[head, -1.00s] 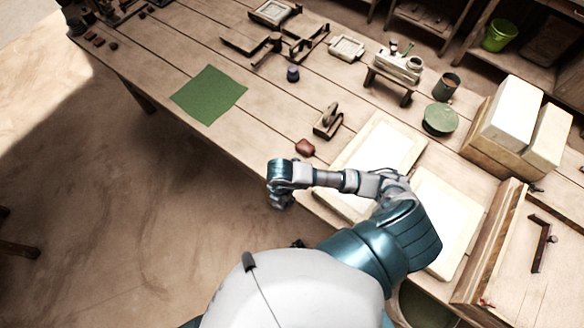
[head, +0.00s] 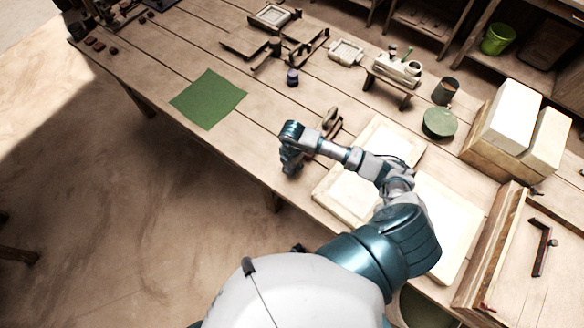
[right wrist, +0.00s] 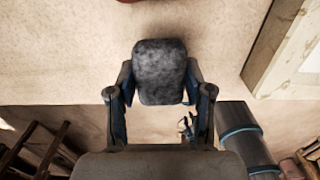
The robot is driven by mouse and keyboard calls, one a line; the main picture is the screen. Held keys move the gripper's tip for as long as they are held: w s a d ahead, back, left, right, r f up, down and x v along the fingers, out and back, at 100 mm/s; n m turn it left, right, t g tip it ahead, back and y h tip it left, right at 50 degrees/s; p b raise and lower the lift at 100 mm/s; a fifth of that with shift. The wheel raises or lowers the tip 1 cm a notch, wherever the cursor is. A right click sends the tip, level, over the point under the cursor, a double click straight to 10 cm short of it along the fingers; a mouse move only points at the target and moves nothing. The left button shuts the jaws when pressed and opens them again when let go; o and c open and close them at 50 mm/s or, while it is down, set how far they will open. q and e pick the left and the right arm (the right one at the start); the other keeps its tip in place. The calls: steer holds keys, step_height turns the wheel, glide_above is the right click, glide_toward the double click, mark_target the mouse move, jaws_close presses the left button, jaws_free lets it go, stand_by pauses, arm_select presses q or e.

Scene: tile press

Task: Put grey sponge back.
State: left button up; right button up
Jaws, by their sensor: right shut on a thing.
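My right gripper (head: 291,163) is over the front edge of the wooden table, left of the framed white slabs. In the right wrist view the right gripper (right wrist: 160,88) is shut on the grey sponge (right wrist: 160,62), a dark, mottled block with rounded corners held between its two fingers. The sponge is hidden by the gripper in the head view. A reddish edge (right wrist: 138,1) shows at the top of the right wrist view. My left gripper is not in view.
White blocks (head: 508,112) stand at right. The table between mat and gripper is clear.

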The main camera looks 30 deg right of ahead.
mark_target(292, 169)
step_height(292, 169, down, 3)
steer(key=shift+s+a+r, duration=0.1)
steer(key=shift+r, duration=0.1)
steer(key=shift+f, duration=0.2)
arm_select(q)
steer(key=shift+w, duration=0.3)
arm_select(e)
steer(key=shift+f, duration=0.1)
steer(key=o, duration=1.1)
step_height(292, 169, up, 11)
steer(key=shift+r, duration=0.65)
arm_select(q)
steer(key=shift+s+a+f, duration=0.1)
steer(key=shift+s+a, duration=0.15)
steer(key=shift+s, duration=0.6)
